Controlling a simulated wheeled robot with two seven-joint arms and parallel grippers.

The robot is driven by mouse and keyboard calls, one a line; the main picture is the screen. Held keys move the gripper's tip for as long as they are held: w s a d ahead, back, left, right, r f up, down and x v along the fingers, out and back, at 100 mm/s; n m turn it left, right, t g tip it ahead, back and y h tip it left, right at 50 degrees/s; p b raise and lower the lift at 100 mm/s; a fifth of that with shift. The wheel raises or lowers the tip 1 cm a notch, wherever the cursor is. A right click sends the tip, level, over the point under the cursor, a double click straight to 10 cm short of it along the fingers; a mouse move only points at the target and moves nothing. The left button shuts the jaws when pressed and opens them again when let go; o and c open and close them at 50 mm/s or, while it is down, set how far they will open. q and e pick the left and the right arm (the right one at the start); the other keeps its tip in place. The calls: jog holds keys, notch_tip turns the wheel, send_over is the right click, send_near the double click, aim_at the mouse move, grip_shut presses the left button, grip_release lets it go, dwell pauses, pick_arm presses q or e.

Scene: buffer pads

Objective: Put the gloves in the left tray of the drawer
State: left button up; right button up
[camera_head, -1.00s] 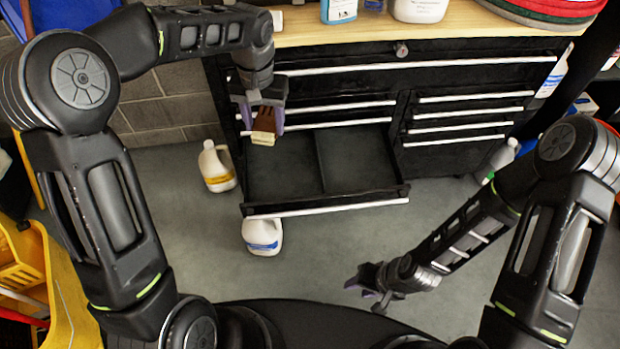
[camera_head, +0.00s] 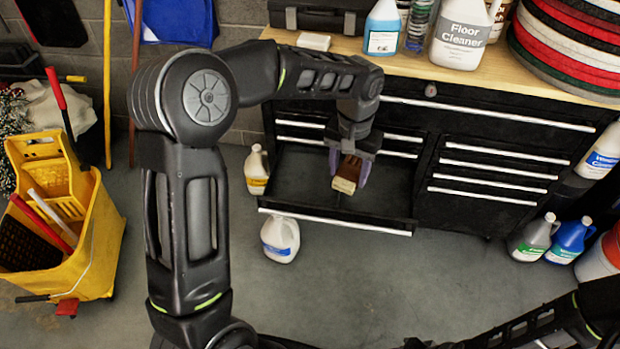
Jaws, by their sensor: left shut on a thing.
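The gloves (camera_head: 346,175), a small brown and cream bundle, are held in my left gripper (camera_head: 348,172). Its purple fingers are shut on them from both sides. The gripper points down over the open black drawer (camera_head: 335,225), around the middle of its width in the picture. The gloves appear above the drawer floor; their exact height is hard to tell. The left tray (camera_head: 298,178) shows as a bare dark floor left of the gripper. The gripper and gloves hide much of the divider. My right arm enters at the lower right; its fingertips do not show.
A yellow mop bucket (camera_head: 85,235) is at the left. Bottles and a floor cleaner jug (camera_head: 465,35) stand on the wooden top.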

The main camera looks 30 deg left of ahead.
pick_arm(q)
jog(key=s+a+f+n+b, duration=0.1)
jog(key=s+a+f+b, duration=0.1)
jog(key=a+f+b, duration=0.2)
jog(key=s+a+f+n+b, duration=0.1)
jog(key=a+f+b, duration=0.4)
jog(key=f+b, duration=0.5)
jog(key=s+a+f+n+b, duration=0.1)
jog(key=s+a+f+b, duration=0.2)
jog(key=f, duration=1.4)
jog(key=a+b, duration=0.2)
jog(key=b, duration=0.2)
jog(key=shift+s+a, duration=0.2)
jog(key=shift+s, duration=0.2)
jog(key=shift+r, duration=0.1)
